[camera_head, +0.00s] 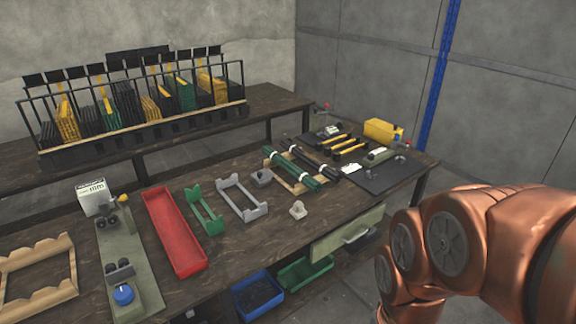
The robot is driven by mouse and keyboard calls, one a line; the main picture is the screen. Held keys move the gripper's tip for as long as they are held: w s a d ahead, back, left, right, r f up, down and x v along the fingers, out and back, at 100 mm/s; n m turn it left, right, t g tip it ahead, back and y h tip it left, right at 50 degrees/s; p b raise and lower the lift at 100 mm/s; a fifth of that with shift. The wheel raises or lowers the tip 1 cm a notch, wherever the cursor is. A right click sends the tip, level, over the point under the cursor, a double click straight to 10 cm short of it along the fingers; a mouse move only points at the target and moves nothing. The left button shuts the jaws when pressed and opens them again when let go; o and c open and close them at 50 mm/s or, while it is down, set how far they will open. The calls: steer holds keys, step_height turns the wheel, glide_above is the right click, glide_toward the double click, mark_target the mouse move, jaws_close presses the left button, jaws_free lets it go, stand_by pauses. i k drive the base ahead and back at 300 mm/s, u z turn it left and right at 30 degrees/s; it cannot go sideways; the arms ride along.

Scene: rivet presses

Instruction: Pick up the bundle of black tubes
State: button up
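The bundle of black tubes (305,153) lies at the back right of the workbench, slanting from upper left to lower right, with a pale band near its lower end. A bundle of green tubes (292,166) lies just to its left, roughly parallel. Both appear to rest on a wooden cradle (272,176), though their contact with it is partly hidden. My copper-coloured arm shows at the lower right, in front of the bench and well apart from the black tubes. My gripper is outside the view.
A red tray (174,232), a green holder (204,212) and a grey holder (241,200) stand left of the tubes. Yellow-handled tools (349,146) and a dark plate (380,178) lie to the right. A blue bin (257,296) sits below the front edge.

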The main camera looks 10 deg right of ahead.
mark_target(317, 164)
steer(key=u, duration=0.3)
steer(key=k, duration=0.3)
steer(key=z, duration=1.05)
steer(key=i, duration=1.8)
steer(key=u, duration=1.5)
steer(key=i, duration=0.45)
steer(key=u, duration=0.4)
